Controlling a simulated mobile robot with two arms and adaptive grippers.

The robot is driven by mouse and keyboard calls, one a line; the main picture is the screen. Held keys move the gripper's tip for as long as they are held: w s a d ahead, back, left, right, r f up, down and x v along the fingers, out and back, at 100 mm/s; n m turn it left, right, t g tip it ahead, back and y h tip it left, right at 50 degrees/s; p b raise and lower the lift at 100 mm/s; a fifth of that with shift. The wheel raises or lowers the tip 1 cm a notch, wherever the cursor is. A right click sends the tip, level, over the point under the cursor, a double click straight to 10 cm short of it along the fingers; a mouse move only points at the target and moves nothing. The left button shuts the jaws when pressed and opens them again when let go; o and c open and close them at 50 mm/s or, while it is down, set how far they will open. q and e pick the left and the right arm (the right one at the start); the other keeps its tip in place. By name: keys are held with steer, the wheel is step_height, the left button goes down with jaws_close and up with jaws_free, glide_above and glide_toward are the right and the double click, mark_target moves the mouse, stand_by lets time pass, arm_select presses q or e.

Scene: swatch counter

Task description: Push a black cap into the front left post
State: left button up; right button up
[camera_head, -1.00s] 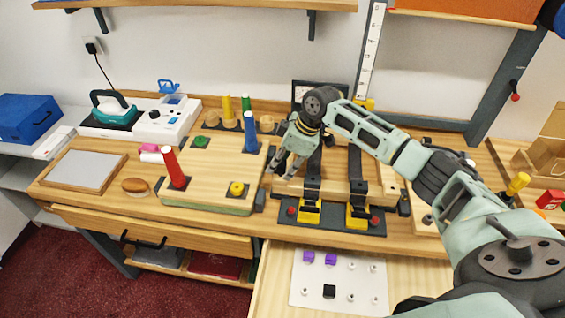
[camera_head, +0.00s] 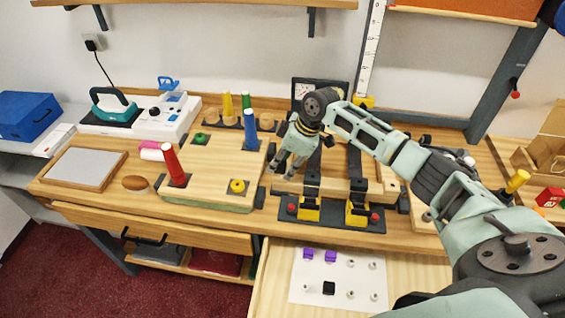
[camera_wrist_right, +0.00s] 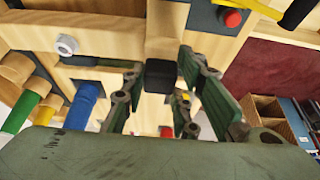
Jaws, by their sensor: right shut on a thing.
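My right gripper (camera_head: 287,168) points down at the left end of a light wooden frame (camera_head: 330,188) in the head view. In the right wrist view, its green fingers (camera_wrist_right: 160,88) stand on both sides of a small black cap (camera_wrist_right: 160,75), and they are shut on it. The cap is right at the end of a wooden post (camera_wrist_right: 162,28). I cannot tell whether it touches the post or sits in it. Another black cap (camera_head: 329,288) lies on a white board (camera_head: 312,270) in the open drawer. My left gripper is not in view.
Two black clamps with yellow ends (camera_head: 309,209) hold the frame. Purple caps (camera_head: 330,256) and several pale fittings are on the drawer board.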

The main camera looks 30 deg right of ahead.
steer(key=shift+s+f+p, duration=0.1)
steer(key=shift+f+p, duration=0.1)
steer(key=shift+p, duration=0.2)
stand_by(0.5)
steer(key=shift+s+a+f, duration=0.1)
steer(key=shift+s+f, duration=0.1)
steer(key=shift+f, duration=0.15)
stand_by(0.4)
steer(key=o, duration=0.6)
steer(key=shift+c, duration=0.2)
steer(key=o, duration=0.4)
steer(key=shift+w+f, duration=0.1)
steer(key=shift+w, duration=0.05)
steer(key=shift+c, duration=0.2)
steer(key=shift+w, duration=0.1)
steer(key=o, duration=0.4)
steer(key=shift+r, duration=0.2)
steer(key=shift+r, duration=0.1)
